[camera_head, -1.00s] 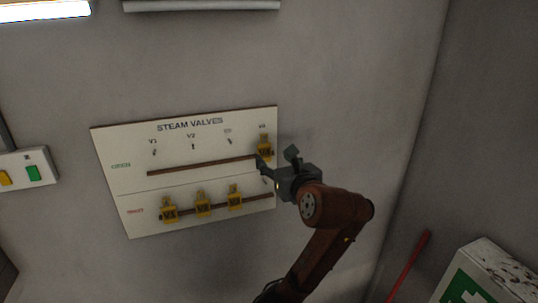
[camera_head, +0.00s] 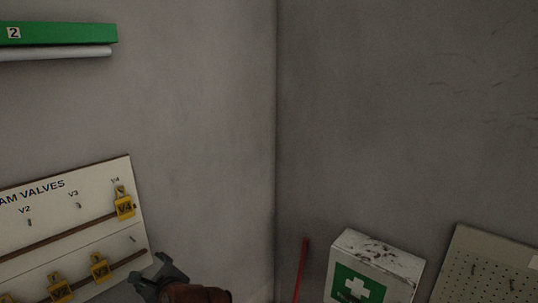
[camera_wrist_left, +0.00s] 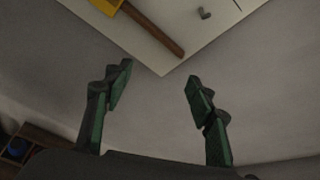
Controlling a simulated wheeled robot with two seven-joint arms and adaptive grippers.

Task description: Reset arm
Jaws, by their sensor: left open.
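My left gripper (camera_head: 152,271) is at the bottom of the head view, just right of and below the steam valves board's lower right corner. In the left wrist view its two dark green fingers (camera_wrist_left: 160,77) stand wide apart with nothing between them. The white steam valves board (camera_head: 95,225) is cut off by the left edge. The yellow V4 tag (camera_head: 124,205) hangs at the right end of its upper row. My right gripper is not in view.
A white first-aid box with a green cross panel (camera_head: 386,250) is at the lower right, with a thin red rod (camera_head: 301,270) left of it. A pegboard (camera_head: 480,275) is further right. A green sign (camera_head: 60,33) is at the upper left. Bare wall surrounds the corner.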

